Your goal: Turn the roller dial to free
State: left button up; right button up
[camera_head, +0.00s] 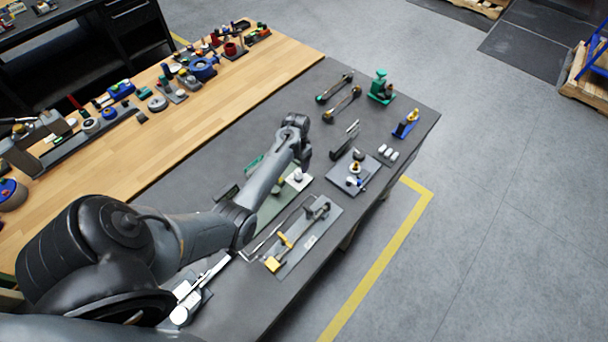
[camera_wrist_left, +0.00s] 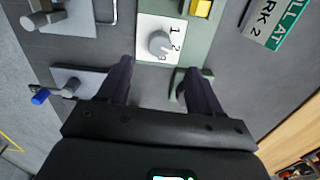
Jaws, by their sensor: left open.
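A grey dial knob (camera_wrist_left: 160,44) sits on a white plate (camera_wrist_left: 146,25) in the left wrist view. The plate shows the marks 1 and 2 and a further mark partly hidden by the knob. No word "free" can be read. In the head view the white plate (camera_head: 299,181) lies beside my left gripper (camera_head: 304,160). In the left wrist view my left gripper (camera_wrist_left: 157,72) is open. Its two fingers are spread apart with nothing between them, and the knob appears just beyond the tips, between their lines. My right gripper is in neither view.
The plate is on a green panel (camera_wrist_left: 205,40) with a yellow block (camera_wrist_left: 200,8). A grey plate with a blue-ended lever (camera_wrist_left: 40,96) lies close to the left finger. A plate with a yellow-handled part (camera_head: 273,263) and a plate with several fittings (camera_head: 349,185) stand nearby.

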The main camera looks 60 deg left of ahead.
aim_at(298, 176)
pick_arm(q)
notch_tip(298, 176, down, 9)
jog(key=shift+r+b, duration=0.15)
jog(key=shift+b, duration=0.3)
jog(key=c, duration=1.1)
jog(key=shift+o, duration=0.2)
